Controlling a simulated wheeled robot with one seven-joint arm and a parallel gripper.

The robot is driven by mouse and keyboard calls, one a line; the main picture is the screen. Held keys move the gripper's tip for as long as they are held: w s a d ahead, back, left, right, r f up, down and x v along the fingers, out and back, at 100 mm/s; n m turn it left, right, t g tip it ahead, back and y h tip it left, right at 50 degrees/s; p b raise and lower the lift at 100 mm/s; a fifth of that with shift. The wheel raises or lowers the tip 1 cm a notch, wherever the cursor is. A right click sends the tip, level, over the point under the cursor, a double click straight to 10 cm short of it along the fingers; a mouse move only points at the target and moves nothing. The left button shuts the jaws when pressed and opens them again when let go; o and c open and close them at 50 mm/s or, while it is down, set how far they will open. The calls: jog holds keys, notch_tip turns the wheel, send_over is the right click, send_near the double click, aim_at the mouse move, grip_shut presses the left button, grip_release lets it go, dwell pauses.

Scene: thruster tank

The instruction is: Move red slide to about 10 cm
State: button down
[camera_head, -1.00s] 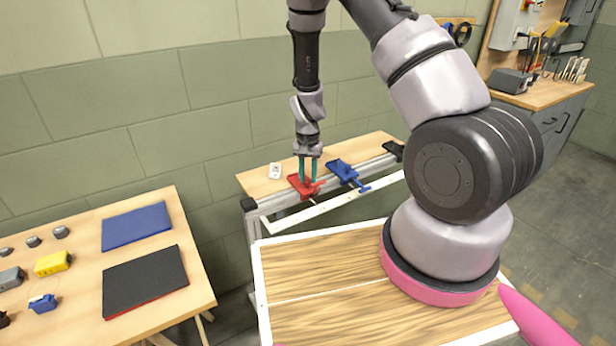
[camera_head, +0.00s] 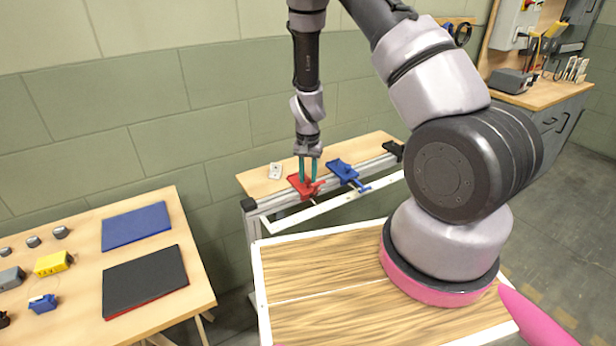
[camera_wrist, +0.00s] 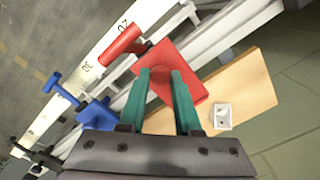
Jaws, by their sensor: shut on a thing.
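The red slide (camera_head: 298,182) sits on the metal rail at the back bench, near the rail's left end. In the wrist view the red slide (camera_wrist: 190,62) shows as a flat red plate with a red handle towards the white scale. My gripper (camera_head: 309,182) points down with its teal fingers at the red slide; it also shows in the wrist view (camera_wrist: 160,78). The fingers are shut on a part of the slide, and the gripped part is mostly hidden between them. The white scale strip (camera_wrist: 95,62) runs along the rail; its marks are too small to read surely.
A blue slide (camera_head: 342,169) sits on the same rail, just right of the red one. A black end block (camera_head: 393,148) is at the rail's right end. A small white fixture (camera_head: 275,171) lies on the wooden top behind the rail. The rail between the slides is short.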

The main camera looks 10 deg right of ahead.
jog(key=s+a, duration=0.2)
jog(key=a, duration=0.6)
jog(key=shift+s+a, duration=0.3)
jog(key=shift+s, duration=0.05)
jog(key=c, duration=0.6)
grip_release()
jog(key=shift+r, duration=0.1)
notch_tip(320, 180, up, 11)
